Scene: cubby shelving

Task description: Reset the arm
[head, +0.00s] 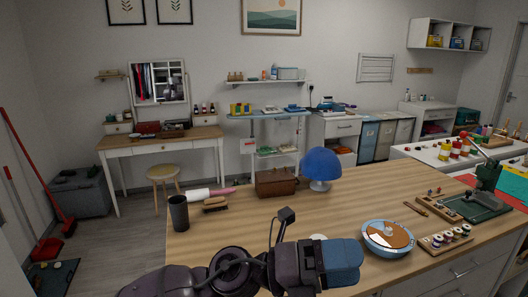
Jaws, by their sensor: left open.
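My left arm comes in from the bottom left, over the near edge of the wooden worktop (350,205). My left gripper (342,262), dark with blue end parts, points to the right. It is open, and I see nothing held in it. The gap between its fingers is hard to make out from this angle. A round blue-rimmed dish (388,238) stands just to its right, apart from it. My right gripper is not in view.
On the worktop stand a blue dome lamp (321,168), a brown wooden box (276,182), a dark cup (179,213), a brush (215,204), a tray of small spools (446,239) and a green press (485,195). The worktop's middle is mostly clear.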

